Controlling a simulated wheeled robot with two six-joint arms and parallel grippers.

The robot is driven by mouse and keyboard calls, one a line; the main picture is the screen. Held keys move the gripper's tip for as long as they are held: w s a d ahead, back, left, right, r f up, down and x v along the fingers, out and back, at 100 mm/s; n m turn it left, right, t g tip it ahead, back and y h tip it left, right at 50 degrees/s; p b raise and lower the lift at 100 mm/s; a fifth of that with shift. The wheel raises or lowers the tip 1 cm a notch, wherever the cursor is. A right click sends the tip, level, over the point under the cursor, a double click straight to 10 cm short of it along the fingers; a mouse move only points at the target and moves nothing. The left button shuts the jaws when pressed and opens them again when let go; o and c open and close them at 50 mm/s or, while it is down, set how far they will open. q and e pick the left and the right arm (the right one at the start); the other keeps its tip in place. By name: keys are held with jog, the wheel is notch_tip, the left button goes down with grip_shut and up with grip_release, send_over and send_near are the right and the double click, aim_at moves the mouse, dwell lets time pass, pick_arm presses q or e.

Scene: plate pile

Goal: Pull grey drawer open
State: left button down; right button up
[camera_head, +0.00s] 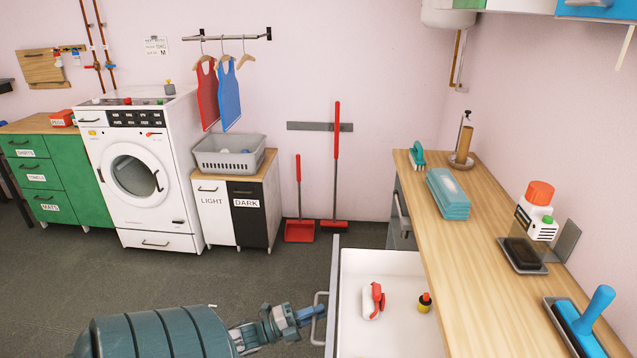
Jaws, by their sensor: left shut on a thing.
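The grey drawer (333,290) stands pulled out from under the wooden counter at the lower right, its white inside showing. Its front is seen nearly edge-on, with a bar handle (316,335) on the left side. My left gripper (314,312) reaches in from the lower left and is shut on the handle. The drawer's near end is cut off by the frame. My right gripper is not in view.
A washing machine (137,172) and laundry cabinet (216,212) stand behind. The grey floor (250,275) left of the drawer is clear.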

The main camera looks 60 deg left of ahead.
pick_arm(q)
jog(key=shift+f, duration=0.1)
jog(key=c, duration=1.7)
grip_release()
jog(key=shift+c, duration=0.2)
jog(key=shift+s, duration=0.1)
jog(key=b+v, duration=0.1)
jog(key=v, duration=0.9)
jog(key=shift+s, duration=0.35)
jog(key=shift+f, duration=0.1)
